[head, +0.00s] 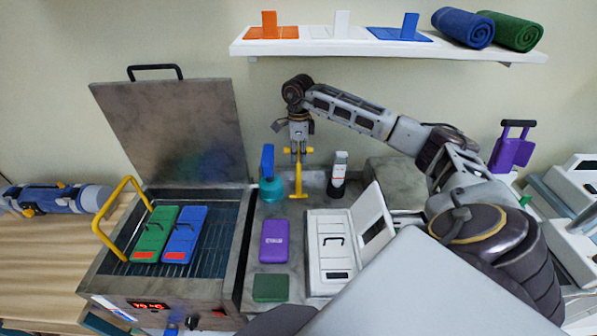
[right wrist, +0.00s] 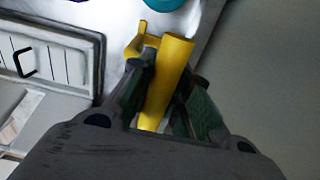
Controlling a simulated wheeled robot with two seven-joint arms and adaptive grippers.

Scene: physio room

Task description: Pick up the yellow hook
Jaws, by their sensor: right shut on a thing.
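The yellow hook (head: 298,182) hangs upright below my right gripper (head: 298,146), with a crossbar at its top and a foot at its lower end. In the right wrist view the yellow hook (right wrist: 167,85) lies between the two dark fingers of my right gripper (right wrist: 165,100), which is shut on it. The hook's lower end is close over the back of the grey counter; I cannot tell whether it touches. My left gripper is not in view.
An open-lidded metal heater (head: 165,285) with a yellow handle (head: 122,205) holds green and blue packs. A purple pack (head: 274,241) and white case (head: 332,255) lie in front.

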